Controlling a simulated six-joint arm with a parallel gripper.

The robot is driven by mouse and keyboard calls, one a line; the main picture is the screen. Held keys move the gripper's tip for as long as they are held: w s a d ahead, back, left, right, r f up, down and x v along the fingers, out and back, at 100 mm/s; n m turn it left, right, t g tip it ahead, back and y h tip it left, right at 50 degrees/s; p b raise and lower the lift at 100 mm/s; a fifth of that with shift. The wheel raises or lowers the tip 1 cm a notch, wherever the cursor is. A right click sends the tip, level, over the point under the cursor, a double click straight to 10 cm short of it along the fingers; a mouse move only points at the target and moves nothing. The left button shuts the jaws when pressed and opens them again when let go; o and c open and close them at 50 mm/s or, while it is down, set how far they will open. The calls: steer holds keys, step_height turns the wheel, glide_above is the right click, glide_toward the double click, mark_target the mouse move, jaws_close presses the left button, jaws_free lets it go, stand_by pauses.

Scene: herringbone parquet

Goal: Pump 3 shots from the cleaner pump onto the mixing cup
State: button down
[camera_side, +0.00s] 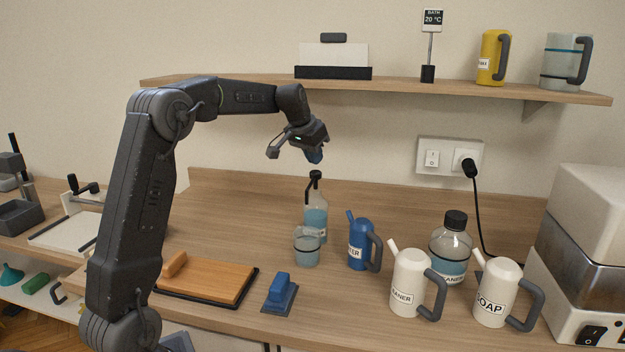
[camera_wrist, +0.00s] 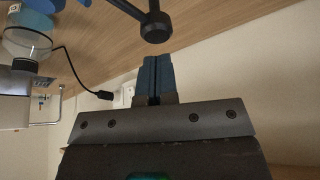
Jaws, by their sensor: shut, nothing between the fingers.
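The pump bottle (camera_side: 316,222) stands upright on the bench, clear with pale blue liquid and a dark pump head (camera_side: 314,175). I see no readable label on it. The mixing cup (camera_side: 306,247), a clear cup, stands just in front of the bottle; its contents are hard to tell. My gripper (camera_side: 315,157) is above the pump head, apart from it, with blue fingertips pointing down. In the wrist view my gripper (camera_wrist: 157,60) has its fingers together and empty, and a dark round pump part (camera_wrist: 155,27) shows just beyond the tips.
To the right stand a blue jug (camera_side: 360,246), a white jug (camera_side: 408,285), a black-capped bottle (camera_side: 451,258) and a soap jug (camera_side: 493,290). A wooden board (camera_side: 215,275) and a blue block (camera_side: 279,292) lie in front. A shelf (camera_side: 390,87) hangs behind and above.

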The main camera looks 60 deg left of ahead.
mark_target(316, 171)
steer(key=shift+f, duration=0.1)
steer(key=shift+f, duration=1.8)
steer(key=shift+r, duration=1.4)
steer(key=shift+r, duration=0.1)
step_height(316, 171, up, 7)
